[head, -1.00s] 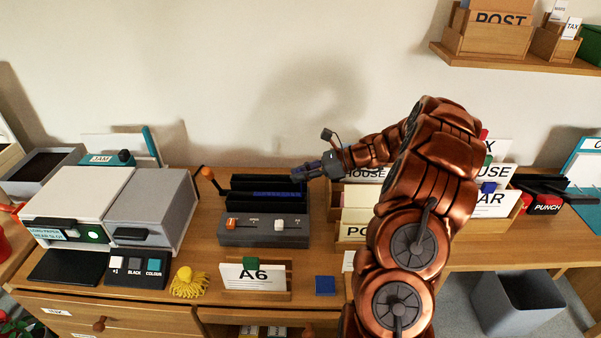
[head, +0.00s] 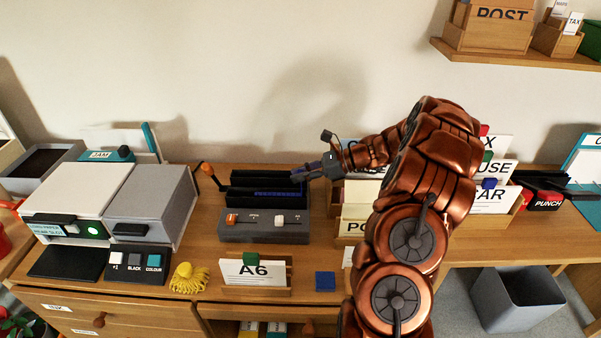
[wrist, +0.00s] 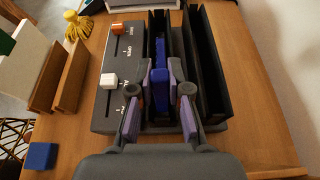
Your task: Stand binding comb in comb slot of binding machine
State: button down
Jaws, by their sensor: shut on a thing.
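The binding machine (head: 240,231) is a dark grey block with black upright walls behind its front panel; it also shows in the wrist view (wrist: 105,115). The blue binding comb (head: 272,193) lies lengthwise low between the black walls. In the wrist view the comb (wrist: 160,88) runs along a channel between two walls. My gripper (head: 300,175) reaches in from the right end of the machine. In the wrist view my gripper (wrist: 160,76) is shut on the comb's near part. The comb's lower edge is hidden, so I cannot tell whether it touches the slot bottom.
An orange-tipped lever (head: 208,171) rises at the machine's left. An A6 card holder (head: 253,275) and a blue block (head: 325,282) stand in front. A grey printer (head: 150,210) is left, and a wooden card sorter (head: 355,215) stands close on the right.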

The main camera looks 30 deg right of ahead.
jog(key=shift+f, duration=1)
jog(key=c, duration=1)
grip_release()
jog(key=shift+c, duration=0.2)
jog(key=shift+o, duration=0.2)
jog(key=o, duration=0.4)
jog(key=shift+o, duration=0.2)
jog(key=shift+r+p, duration=2.65)
jog(key=shift+r, duration=1.3)
jog(key=shift+a, duration=0.1)
